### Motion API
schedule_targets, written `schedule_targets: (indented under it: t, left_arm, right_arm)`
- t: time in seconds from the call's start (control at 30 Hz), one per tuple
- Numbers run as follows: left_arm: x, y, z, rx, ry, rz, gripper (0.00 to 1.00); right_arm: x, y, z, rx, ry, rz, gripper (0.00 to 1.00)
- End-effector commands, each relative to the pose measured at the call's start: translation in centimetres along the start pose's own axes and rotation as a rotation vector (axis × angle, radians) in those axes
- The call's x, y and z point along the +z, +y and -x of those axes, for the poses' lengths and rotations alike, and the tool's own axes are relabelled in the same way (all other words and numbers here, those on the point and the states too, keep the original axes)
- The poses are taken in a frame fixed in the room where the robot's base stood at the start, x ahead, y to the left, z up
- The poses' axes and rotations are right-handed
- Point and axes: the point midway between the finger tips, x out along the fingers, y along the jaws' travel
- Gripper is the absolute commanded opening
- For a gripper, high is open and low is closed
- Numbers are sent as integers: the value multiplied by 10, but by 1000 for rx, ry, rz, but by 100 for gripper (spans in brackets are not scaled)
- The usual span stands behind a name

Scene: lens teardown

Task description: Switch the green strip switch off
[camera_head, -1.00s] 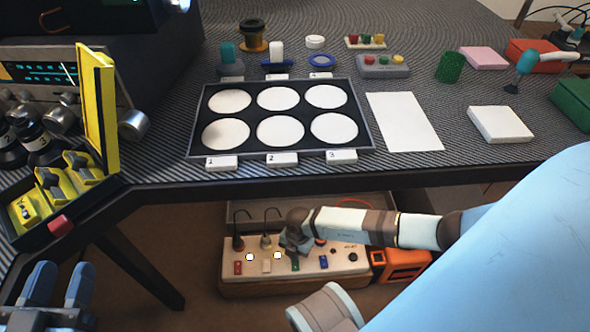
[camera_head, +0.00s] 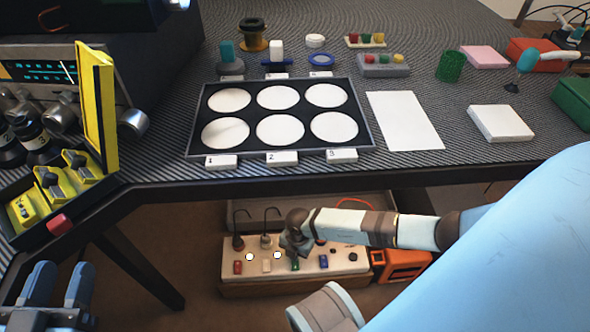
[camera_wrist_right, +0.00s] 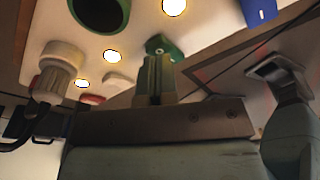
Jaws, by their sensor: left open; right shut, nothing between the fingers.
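The green strip switch (camera_head: 295,265) sits on a pale power strip (camera_head: 345,263) under the table, between a white switch (camera_head: 267,266) and a blue switch (camera_head: 324,261). My right gripper (camera_head: 293,253) is over the strip at the green switch and hides part of it. In the right wrist view, its shut fingertips (camera_wrist_right: 156,62) are at the green switch (camera_wrist_right: 158,44), close or touching; I cannot tell which. A lit round light (camera_wrist_right: 173,6) shows near that switch. My left gripper (camera_head: 58,284) is open and empty at the lower left.
A red switch (camera_head: 238,267) is at the strip's left end. Plugs with cords (camera_head: 265,239) stand at its back. An orange box (camera_head: 400,265) is right of the strip. The table's front edge (camera_head: 300,184) is above my right forearm. A yellow case (camera_head: 98,110) stands at left.

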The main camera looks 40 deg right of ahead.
Motion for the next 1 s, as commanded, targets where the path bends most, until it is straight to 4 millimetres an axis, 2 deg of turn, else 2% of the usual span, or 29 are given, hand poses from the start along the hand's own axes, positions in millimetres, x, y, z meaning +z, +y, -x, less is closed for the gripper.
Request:
schedule_targets:
  t: [1.0]
  left_arm:
    - [4, 1, 0, 0, 0, 0, 43]
  right_arm:
    - [2, 0, -14, 1, 1, 0, 0]
